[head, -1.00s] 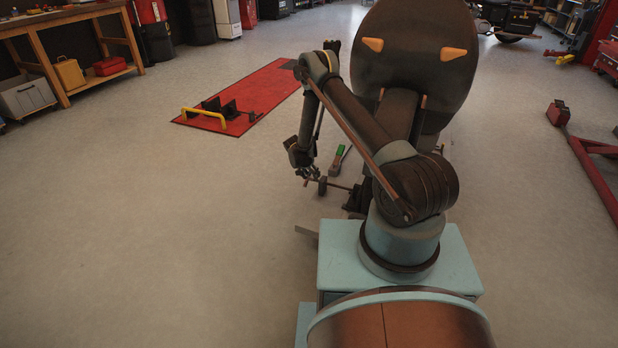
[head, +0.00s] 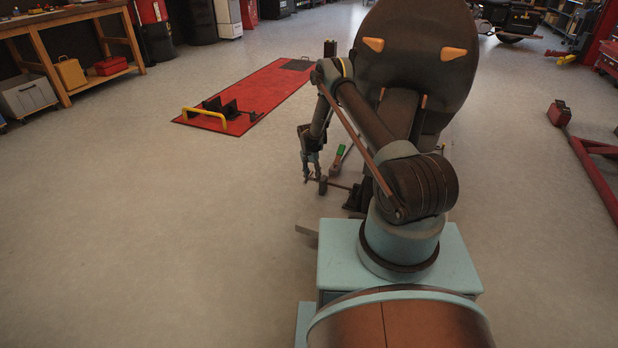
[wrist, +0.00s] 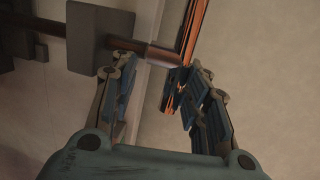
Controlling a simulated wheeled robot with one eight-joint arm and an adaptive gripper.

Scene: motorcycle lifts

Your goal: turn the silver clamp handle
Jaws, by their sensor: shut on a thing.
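The clamp handle is a thin, shiny bar (wrist: 190,30) with orange reflections in the wrist view. It meets the end of a dark horizontal rod (wrist: 137,48) that carries a square block (wrist: 101,38). My gripper (wrist: 160,72) has one finger on each side of the bar and rod end, and is shut on the handle. The bar's lower part lies against the right finger. In the head view my gripper (head: 311,168) points down at the rod's left end, beside the small dark block (head: 323,186). The handle is too small there to read its angle.
A motorcycle (head: 415,60) stands close ahead, partly behind my arm. A green-topped tool or lever (head: 340,150) is just right of my gripper. A red lift plate (head: 262,92) with a yellow bar (head: 205,113) lies left. Floor (head: 180,220) at left is clear.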

